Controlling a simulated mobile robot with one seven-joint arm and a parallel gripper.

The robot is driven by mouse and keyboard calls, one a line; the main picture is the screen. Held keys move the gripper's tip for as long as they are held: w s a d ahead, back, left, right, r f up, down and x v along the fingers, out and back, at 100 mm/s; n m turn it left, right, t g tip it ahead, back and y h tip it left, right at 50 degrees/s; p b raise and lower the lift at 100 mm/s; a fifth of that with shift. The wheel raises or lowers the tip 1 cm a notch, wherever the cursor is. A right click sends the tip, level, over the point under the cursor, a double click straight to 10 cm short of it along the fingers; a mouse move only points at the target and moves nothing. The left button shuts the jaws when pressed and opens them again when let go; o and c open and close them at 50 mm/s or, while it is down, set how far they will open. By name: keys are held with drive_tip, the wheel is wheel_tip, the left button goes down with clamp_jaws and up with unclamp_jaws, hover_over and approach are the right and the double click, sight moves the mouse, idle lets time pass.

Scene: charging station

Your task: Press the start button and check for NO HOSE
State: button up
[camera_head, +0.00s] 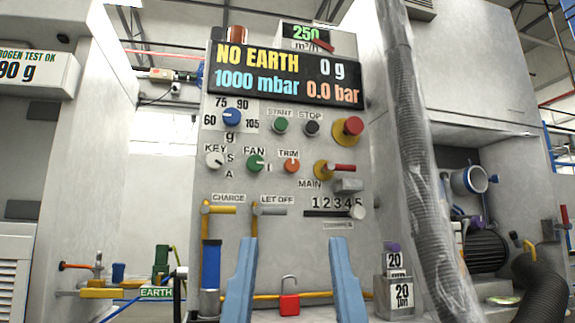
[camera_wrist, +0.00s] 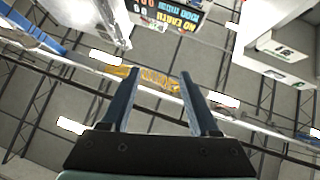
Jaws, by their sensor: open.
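The start button (camera_head: 280,125) is a green round button under a START label, upper middle of the grey control panel (camera_head: 235,180) in the head view. A black stop button (camera_head: 311,128) is just right of it. The display (camera_head: 285,75) above reads NO EARTH, 0 g, 1000 mbar and 0.0 bar; it does not read NO HOSE. My gripper (camera_head: 295,245) is open and empty, its two blue fingers pointing up below the panel controls, well below the start button. The wrist view shows the open fingers (camera_wrist: 160,80) with the ceiling and the display (camera_wrist: 170,14) beyond.
A red and yellow knob (camera_head: 348,130) and a main switch lever (camera_head: 335,169) stick out right of the buttons. Charge (camera_head: 220,209) and let off (camera_head: 270,211) levers sit lower. A large ribbed hose (camera_head: 415,150) hangs to the right. A red padlock (camera_head: 289,304) sits low between the fingers.

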clamp_jaws()
idle(1.4)
